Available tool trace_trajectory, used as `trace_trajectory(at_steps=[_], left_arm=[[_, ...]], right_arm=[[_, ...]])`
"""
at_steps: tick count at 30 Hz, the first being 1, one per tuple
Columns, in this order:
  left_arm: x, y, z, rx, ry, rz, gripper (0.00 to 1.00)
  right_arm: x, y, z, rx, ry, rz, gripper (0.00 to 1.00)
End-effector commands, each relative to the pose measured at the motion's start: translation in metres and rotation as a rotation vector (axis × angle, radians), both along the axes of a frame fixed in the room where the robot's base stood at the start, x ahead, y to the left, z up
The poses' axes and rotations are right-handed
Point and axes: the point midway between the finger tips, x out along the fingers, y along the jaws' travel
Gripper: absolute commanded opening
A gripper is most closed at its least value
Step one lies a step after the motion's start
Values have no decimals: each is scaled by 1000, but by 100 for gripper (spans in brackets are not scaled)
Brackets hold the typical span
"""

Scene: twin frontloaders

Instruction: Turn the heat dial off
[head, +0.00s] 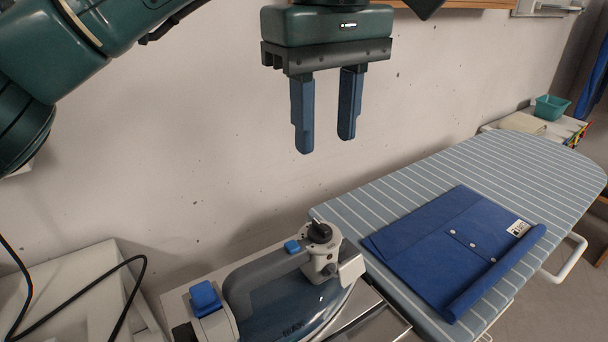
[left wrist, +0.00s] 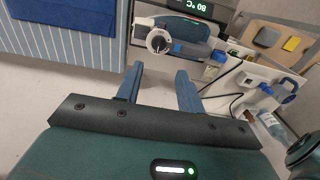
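The heat dial (head: 319,232) is a dark knob on a light round base at the front top of the iron (head: 290,305), which lies on a stand beside the ironing board. In the left wrist view the dial (left wrist: 158,42) shows just beyond my fingertips, with the iron (left wrist: 185,27) behind it. A display (left wrist: 190,5) there reads 80 °C. My left gripper (head: 326,145) points down with its blue fingers apart and nothing between them. It is above the dial and apart from it. Its fingers also show in the left wrist view (left wrist: 160,70). My right gripper is not in view.
A striped ironing board (head: 390,205) holds a folded blue garment (head: 440,235). A pale wall (head: 200,140) stands behind. A black cable (head: 137,290) loops at left. A teal tub (head: 552,107) sits at the far right. The space between gripper and dial looks clear.

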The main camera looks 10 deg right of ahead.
Motion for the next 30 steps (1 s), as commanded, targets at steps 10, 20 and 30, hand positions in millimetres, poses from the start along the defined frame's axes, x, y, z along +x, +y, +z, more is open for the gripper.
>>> trace_trajectory(at_steps=[10,20,30], left_arm=[[0,1,-33,7,-1,-2,38],[-1,1,-99,5,0,-2,38],[-1,1,-131,5,-5,-1,38]], right_arm=[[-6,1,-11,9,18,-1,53],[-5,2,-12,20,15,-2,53],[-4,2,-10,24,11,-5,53]])
